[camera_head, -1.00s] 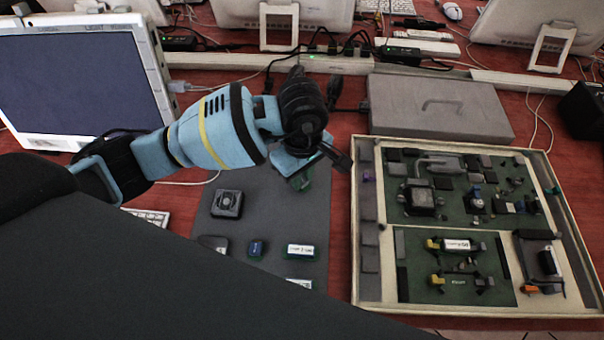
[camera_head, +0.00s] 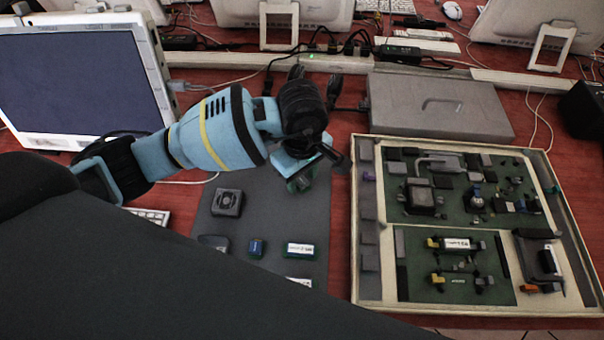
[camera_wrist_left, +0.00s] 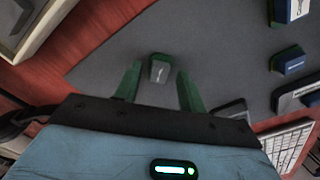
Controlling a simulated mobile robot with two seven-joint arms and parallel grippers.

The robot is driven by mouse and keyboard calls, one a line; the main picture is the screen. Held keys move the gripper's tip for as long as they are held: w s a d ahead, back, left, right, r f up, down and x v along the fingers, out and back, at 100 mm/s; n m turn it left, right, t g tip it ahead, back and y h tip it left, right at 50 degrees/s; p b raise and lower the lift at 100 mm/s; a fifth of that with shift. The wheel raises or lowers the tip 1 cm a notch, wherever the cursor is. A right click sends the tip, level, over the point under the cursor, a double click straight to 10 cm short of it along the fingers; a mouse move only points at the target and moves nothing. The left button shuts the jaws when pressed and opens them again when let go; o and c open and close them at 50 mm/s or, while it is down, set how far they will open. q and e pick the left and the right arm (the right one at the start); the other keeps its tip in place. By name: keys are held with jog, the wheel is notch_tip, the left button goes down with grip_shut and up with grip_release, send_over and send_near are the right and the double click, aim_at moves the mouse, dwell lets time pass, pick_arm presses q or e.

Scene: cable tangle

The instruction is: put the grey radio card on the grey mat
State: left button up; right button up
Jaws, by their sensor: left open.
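The grey radio card (camera_wrist_left: 158,68) shows in the left wrist view as a small block with a grey top, a pale mark and a green edge. It lies on the grey mat (camera_wrist_left: 215,40), between and slightly beyond my left gripper's green fingers (camera_wrist_left: 157,88). The fingers are apart, with a visible gap on each side of the card. In the head view my left gripper (camera_head: 300,182) is low over the upper right part of the grey mat (camera_head: 272,210). There the gripper largely hides the card. My right gripper is not in view.
A fan block (camera_head: 227,203), a blue block (camera_head: 256,248) and a white-labelled module (camera_head: 300,250) sit on the mat. A pale-rimmed tray of circuit boards (camera_head: 356,215) stands to the right, a grey case (camera_head: 440,105) behind it. A monitor (camera_head: 85,85) is at the left.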

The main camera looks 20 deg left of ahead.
aim_at(302, 181)
pick_arm(q)
notch_tip(302, 181, up, 12)
dwell(0.4)
dwell(0.3)
